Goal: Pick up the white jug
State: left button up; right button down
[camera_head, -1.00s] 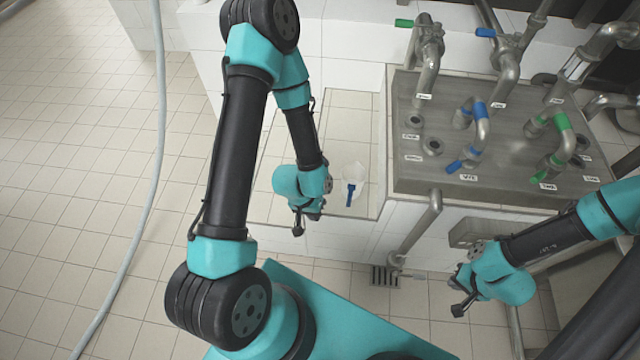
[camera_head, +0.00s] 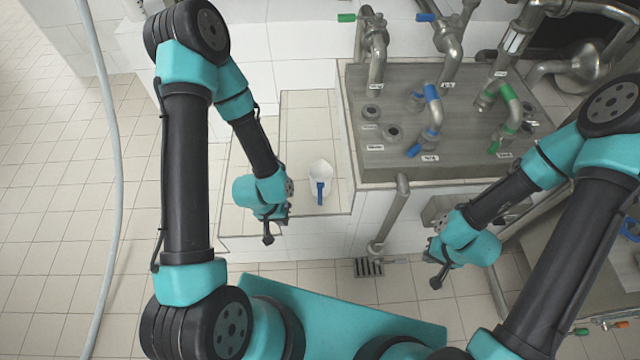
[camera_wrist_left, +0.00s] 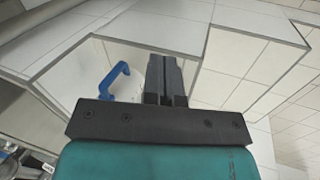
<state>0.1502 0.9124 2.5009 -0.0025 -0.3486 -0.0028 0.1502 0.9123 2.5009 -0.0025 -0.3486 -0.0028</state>
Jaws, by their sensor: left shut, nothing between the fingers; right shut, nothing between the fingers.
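The white jug (camera_head: 320,172) with a blue handle stands upright on the tiled ledge (camera_head: 306,128), left of the metal pipe counter. In the left wrist view the jug (camera_wrist_left: 128,88) shows to the left of my fingers, with its blue handle towards me; part of it is hidden behind the gripper mount. My left gripper (camera_head: 268,236) is to the left of and nearer than the jug, apart from it. Its fingers (camera_wrist_left: 164,80) are shut and empty. My right gripper (camera_head: 437,280) is shut and empty, in front of the counter, far from the jug.
A metal counter (camera_head: 440,165) with several pipes and blue and green valve handles stands right of the ledge. A vertical pipe (camera_head: 390,220) runs down its front to a floor drain (camera_head: 369,268). A grey hose (camera_head: 112,180) crosses the left. The ledge behind the jug is clear.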

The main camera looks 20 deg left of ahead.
pick_arm(q)
jog(key=o, duration=1.9)
jog(key=shift+c, duration=0.2)
jog(key=w+d+r+m+y, duration=0.4)
jog(key=w+d+r+m, duration=0.2)
jog(key=w+m, duration=0.3)
jog(key=w+d+r+m+t+y, duration=0.1)
jog(key=w+d+r+m+y, duration=0.2)
jog(key=w+m, duration=0.6)
notch_tip(320, 180, up, 3)
jog(key=d+m, duration=0.2)
jog(key=m, duration=0.6)
jog(key=shift+d+t+y, duration=0.3)
jog(key=shift+d+y, duration=0.1)
